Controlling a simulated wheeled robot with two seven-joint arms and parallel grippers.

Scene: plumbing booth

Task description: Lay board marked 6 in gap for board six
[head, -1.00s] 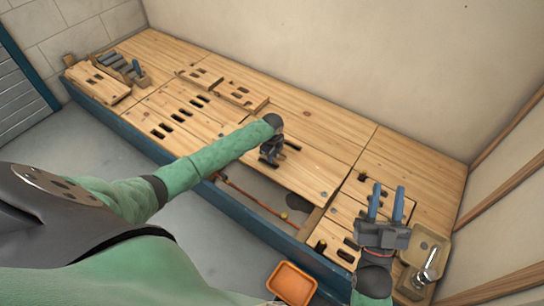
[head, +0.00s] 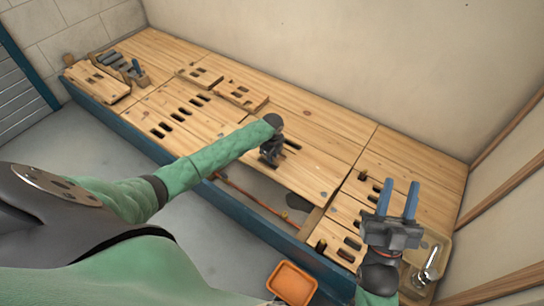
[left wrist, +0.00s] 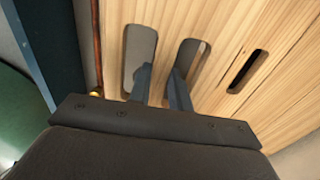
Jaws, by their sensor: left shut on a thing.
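A wide wooden board (head: 318,172) with hand slots lies over part of the floor opening (head: 262,190) in the middle of the platform. No number is readable on it, so I cannot confirm it is board six. My left gripper (head: 270,158) is shut on this board. In the left wrist view its fingers (left wrist: 160,88) reach into two neighbouring slots and close on the wood (left wrist: 163,50) between them. I cannot tell whether the board lies flush. My right gripper (head: 398,200) is open and empty above the platform's right end, blue fingers apart.
A copper pipe (head: 252,198) runs along the opening's front. Small slotted boards (head: 242,95) lie on the deck behind. A tool rack (head: 122,68) stands far left. An orange tray (head: 292,284) is at the front and a beige tray (head: 437,253) at right.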

